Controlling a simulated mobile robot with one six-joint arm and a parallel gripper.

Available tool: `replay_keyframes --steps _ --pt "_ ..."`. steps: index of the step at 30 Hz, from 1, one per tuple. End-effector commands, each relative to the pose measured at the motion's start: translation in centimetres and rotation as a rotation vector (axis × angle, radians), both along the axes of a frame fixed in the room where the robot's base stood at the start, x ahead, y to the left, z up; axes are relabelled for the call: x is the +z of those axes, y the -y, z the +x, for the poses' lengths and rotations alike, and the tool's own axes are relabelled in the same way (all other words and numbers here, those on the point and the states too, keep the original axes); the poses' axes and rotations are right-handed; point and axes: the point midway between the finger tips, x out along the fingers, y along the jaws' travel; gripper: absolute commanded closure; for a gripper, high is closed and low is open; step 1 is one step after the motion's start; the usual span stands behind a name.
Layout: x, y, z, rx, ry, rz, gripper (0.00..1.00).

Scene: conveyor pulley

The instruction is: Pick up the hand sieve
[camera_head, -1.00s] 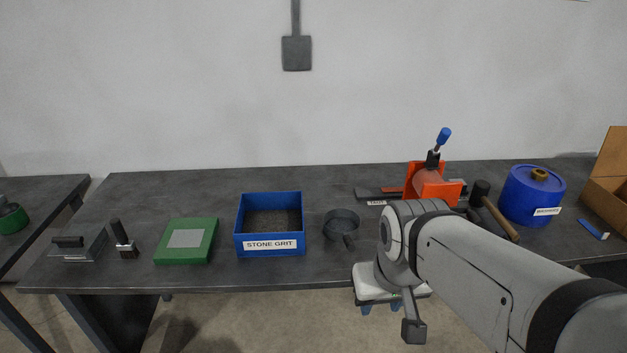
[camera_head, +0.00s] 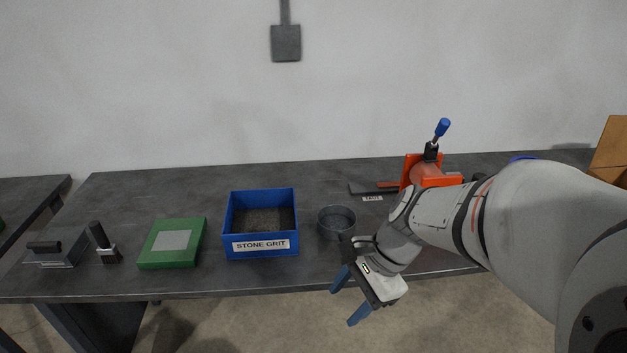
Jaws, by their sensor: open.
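The hand sieve (camera_head: 336,221) is a round dark grey pan on the bench, just right of the blue grit box. Its handle end, towards the bench's front edge, is partly hidden by my wrist. My gripper (camera_head: 342,299) has two blue fingers, spread apart and empty. It hangs in front of the bench's front edge, nearer the camera than the sieve, and does not touch it.
A blue box labelled STONE GRIT (camera_head: 261,246) stands left of the sieve. Farther left are a green pad (camera_head: 172,255), a brush (camera_head: 103,246) and a grey float (camera_head: 56,254). An orange clamp stand (camera_head: 419,167) stands behind my arm. The bench (camera_head: 190,184) is clear behind the box.

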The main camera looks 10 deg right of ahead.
Motion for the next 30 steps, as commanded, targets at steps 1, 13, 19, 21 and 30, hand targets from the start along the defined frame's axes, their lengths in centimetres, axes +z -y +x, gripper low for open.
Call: replay_keyframes --steps 1,13,19,21,30 --pt "-1.8 -0.4 1.2 -0.201 -0.116 0.096 0.5" --pt "-7.8 3.0 14.4 -1.589 -1.225 0.903 0.5" --pt "-10.3 7.9 18.7 -1.866 -1.679 1.218 0.5" --pt "-10.7 8.9 19.4 -1.899 -1.768 1.279 0.5" --pt "-11.4 8.3 21.6 -1.924 -1.861 1.338 0.5"
